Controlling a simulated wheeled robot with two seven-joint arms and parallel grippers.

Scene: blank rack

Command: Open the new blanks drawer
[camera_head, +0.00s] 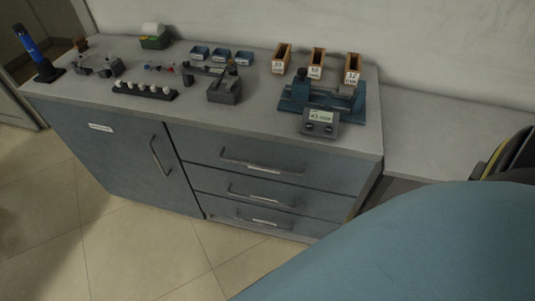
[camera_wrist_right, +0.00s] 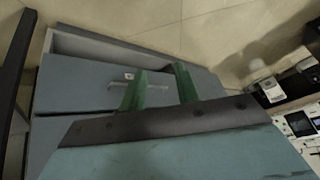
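In the head view a blue-grey cabinet has a stack of drawers, all looking shut: top drawer (camera_head: 265,165), middle drawer (camera_head: 250,190) and bottom drawer (camera_head: 250,214). Each has a bar handle and a small white label, too small to read, so I cannot tell which is the new blanks drawer. In the right wrist view my right gripper (camera_wrist_right: 161,76) has its two green fingers spread apart with nothing between them. Beyond them is a blue-grey drawer front (camera_wrist_right: 75,85) with a bar handle (camera_wrist_right: 120,87) and label; contact is unclear. My left gripper is out of view.
A cabinet door (camera_head: 125,160) is left of the drawers. The worktop (camera_head: 80,95) holds a key machine (camera_head: 322,100), several small bins and tools. Tiled floor (camera_head: 130,245) in front is clear.

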